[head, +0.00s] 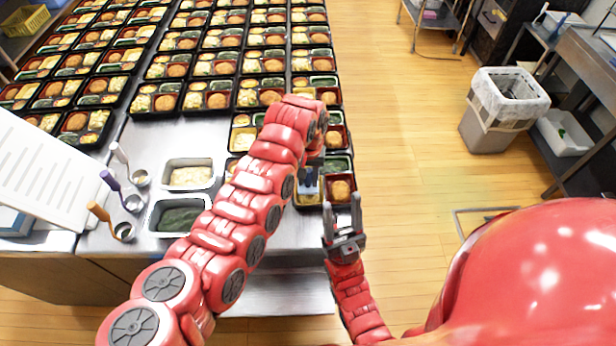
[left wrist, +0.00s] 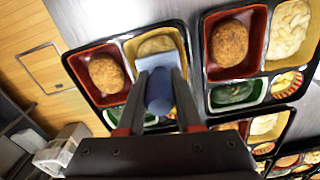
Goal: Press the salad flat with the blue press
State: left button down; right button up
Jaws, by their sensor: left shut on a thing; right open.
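My left gripper (left wrist: 158,82) is shut on the blue press (left wrist: 159,100), as the left wrist view shows. Its pale flat plate is over the yellow compartment of a black bento tray (left wrist: 84,85), covering part of the pale salad (left wrist: 155,44). I cannot tell whether the plate touches the salad. In the head view the press (head: 309,181) shows beneath the left arm at the near end of the tray rows, where the arm hides part of the tray. My right gripper (head: 343,218) is open and empty, just in front of that tray's near edge.
Many filled bento trays cover the counter beyond. Steel pans of pale salad (head: 190,163) and greens (head: 178,203) stand at left, beside ladles with white, purple and orange handles. A white board (head: 50,175) is at far left. A bin (head: 500,112) stands on the floor at right.

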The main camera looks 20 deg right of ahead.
pick_arm(q)
jog(key=shift+f+b, duration=0.7)
jog(key=shift+f, duration=0.4)
dwell(0.6)
jog(key=shift+s+a, duration=0.1)
jog(key=shift+s, duration=0.15)
jog(key=shift+f, duration=0.2)
dwell(0.3)
jog(key=shift+w, duration=0.15)
dwell(0.4)
jog(key=shift+b, duration=0.3)
dwell(0.7)
dwell(0.5)
